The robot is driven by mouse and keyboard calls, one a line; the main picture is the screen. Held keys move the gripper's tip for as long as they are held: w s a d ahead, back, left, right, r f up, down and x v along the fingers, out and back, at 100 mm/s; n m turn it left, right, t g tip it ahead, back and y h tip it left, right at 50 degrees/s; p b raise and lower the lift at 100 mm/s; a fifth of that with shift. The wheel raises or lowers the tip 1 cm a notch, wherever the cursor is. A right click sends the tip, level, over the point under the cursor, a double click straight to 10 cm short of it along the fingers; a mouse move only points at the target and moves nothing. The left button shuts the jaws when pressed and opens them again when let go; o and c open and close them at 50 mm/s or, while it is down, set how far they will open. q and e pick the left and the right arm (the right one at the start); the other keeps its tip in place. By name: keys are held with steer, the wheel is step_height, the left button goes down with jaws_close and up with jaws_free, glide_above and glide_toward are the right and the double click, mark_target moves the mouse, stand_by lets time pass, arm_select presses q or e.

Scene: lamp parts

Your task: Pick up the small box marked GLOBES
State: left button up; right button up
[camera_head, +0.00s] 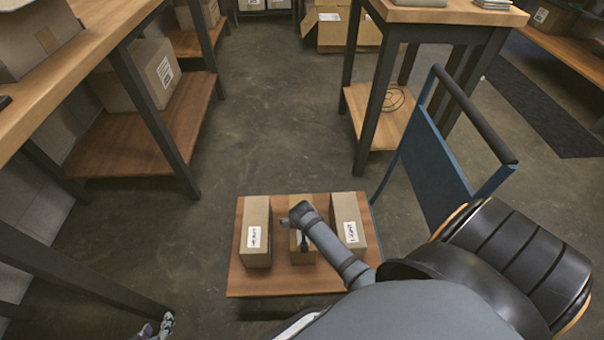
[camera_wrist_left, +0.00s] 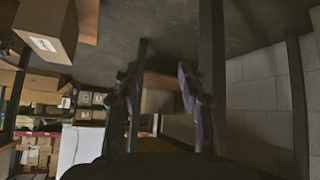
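Three small cardboard boxes stand on the wooden deck (camera_head: 340,281) of a cart: a left box (camera_head: 257,215), a middle box (camera_head: 302,257) and a right box (camera_head: 342,200). The left and right boxes have white labels with lettering too small to read surely. The middle box is partly covered by my right gripper (camera_head: 302,225), so I cannot tell which is marked GLOBES. The right gripper is over the middle box; its fingers are mostly hidden. My left gripper (camera_head: 158,326) is low at the bottom left, away from the cart. In the left wrist view its fingers (camera_wrist_left: 158,90) are apart and empty.
The cart's blue frame and black handle (camera_head: 475,115) rise at the right. A bench with a lower shelf (camera_head: 140,145) stands left, with a larger box (camera_head: 150,75) on it. Another table (camera_head: 440,14) stands beyond the cart. Open floor (camera_head: 265,110) lies between them.

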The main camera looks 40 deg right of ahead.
steer(key=b+x, duration=0.2)
steer(key=x, duration=0.1)
steer(key=shift+d, duration=0.1)
steer(key=c, duration=1.5)
arm_select(q)
steer(key=w+r+t, duration=0.4)
steer(key=w+r, duration=0.1)
steer(key=r, duration=0.4)
steer(key=w+a+r+t, duration=0.1)
steer(key=w+r+t, duration=0.4)
steer(key=r, duration=0.4)
steer(key=shift+w+r, duration=0.15)
steer(key=shift+w, duration=0.05)
arm_select(e)
steer(key=shift+s, duration=0.1)
steer(key=shift+c, duration=0.2)
